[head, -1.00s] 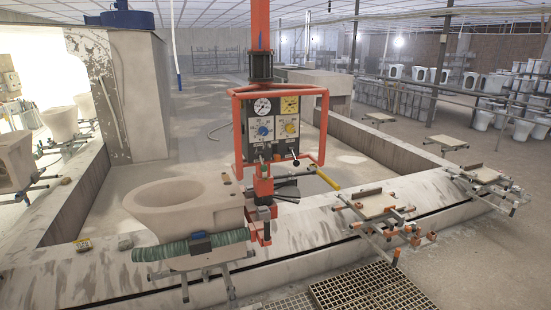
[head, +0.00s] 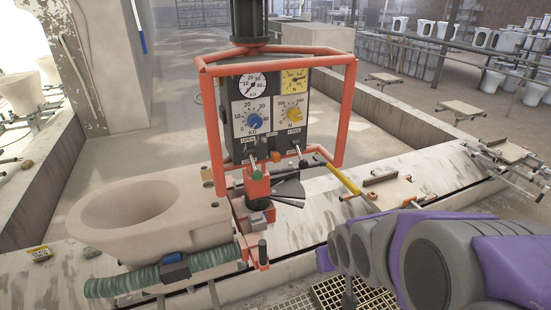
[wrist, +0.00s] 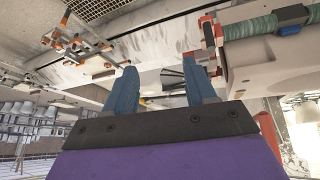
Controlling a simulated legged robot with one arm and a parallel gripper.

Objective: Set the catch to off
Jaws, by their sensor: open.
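A dark control panel (head: 268,110) hangs inside an orange tube frame (head: 347,110). It has a white dial and a yellow dial on top, with a blue knob (head: 255,122) and a yellow knob (head: 294,114) below. A left small lever (head: 251,158) and a right small lever (head: 301,158) stick out along its lower edge. The panel does not show there.
A clay toilet bowl (head: 150,212) with a green ribbed roll (head: 130,283) in front stands left of the panel. A yellow-ended bar (head: 345,181) juts out right of the frame. A concrete ledge (head: 435,169) runs behind my arm. Floor grating (head: 355,296) lies below.

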